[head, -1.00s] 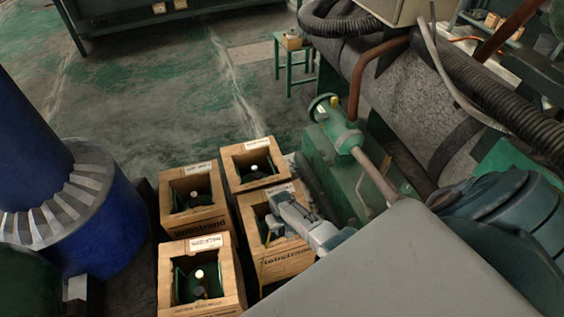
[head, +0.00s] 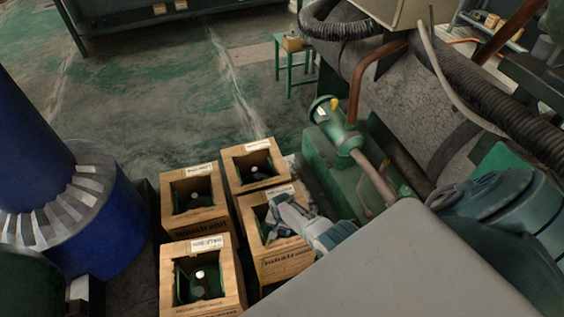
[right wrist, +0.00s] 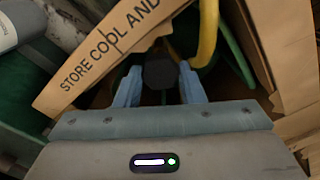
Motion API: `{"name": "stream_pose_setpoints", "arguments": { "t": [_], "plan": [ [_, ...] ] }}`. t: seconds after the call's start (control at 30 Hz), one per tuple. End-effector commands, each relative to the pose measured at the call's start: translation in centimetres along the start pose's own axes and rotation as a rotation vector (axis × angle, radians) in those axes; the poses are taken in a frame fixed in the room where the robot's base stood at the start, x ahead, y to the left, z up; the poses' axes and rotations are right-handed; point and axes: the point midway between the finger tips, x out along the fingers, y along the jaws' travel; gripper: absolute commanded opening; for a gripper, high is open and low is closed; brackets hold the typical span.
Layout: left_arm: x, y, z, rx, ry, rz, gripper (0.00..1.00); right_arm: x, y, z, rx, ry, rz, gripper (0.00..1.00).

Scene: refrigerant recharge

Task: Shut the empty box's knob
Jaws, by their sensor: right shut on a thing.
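Several open-topped wooden boxes stand in a cluster in the head view, each with dark green contents. My right gripper (head: 270,237) reaches down into the front right box (head: 284,264). In the right wrist view, the right gripper (right wrist: 160,82) is shut on a dark round knob (right wrist: 160,71), one light blue finger on each side. The cardboard-coloured flap of that box (right wrist: 98,52), printed "STORE COOL AND", lies just beyond the fingers. The knob is hidden in the head view. I cannot tell from the boxes' looks which is empty. My left gripper is not in view.
A yellow hose (right wrist: 208,35) runs close beside the right finger. The other boxes are the back left (head: 196,225), back right (head: 250,184) and front left box (head: 207,309). A green machine with pipes (head: 345,165) stands right of them. Open floor lies behind.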

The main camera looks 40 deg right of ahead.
Motion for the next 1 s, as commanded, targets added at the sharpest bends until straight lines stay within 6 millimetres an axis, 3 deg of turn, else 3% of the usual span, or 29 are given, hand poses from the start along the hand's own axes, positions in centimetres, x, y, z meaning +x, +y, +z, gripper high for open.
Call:
{"name": "stream_pose_setpoints", "arguments": {
  "t": [0.47, 0.5, 0.53, 0.83, 1.0],
  "plan": [
    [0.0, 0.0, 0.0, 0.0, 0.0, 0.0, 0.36, 0.0, 0.1, 0.0, 0.016, -0.001, 0.001, 0.13],
    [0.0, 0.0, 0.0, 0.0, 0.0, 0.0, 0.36, 0.0, 0.1, 0.0, 0.016, -0.001, 0.001, 0.39],
    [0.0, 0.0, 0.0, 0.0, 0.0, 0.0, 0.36, 0.0, 0.1, 0.0, 0.016, -0.001, 0.001, 0.45],
    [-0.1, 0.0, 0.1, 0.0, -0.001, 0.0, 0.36, -0.1, 0.0, 0.0, 0.015, 0.0, 0.0, 0.45],
    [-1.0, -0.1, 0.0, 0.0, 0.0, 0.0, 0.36, -1.6, 0.0, 0.0, 0.014, 0.0, 0.0, 0.45]
  ]
}}
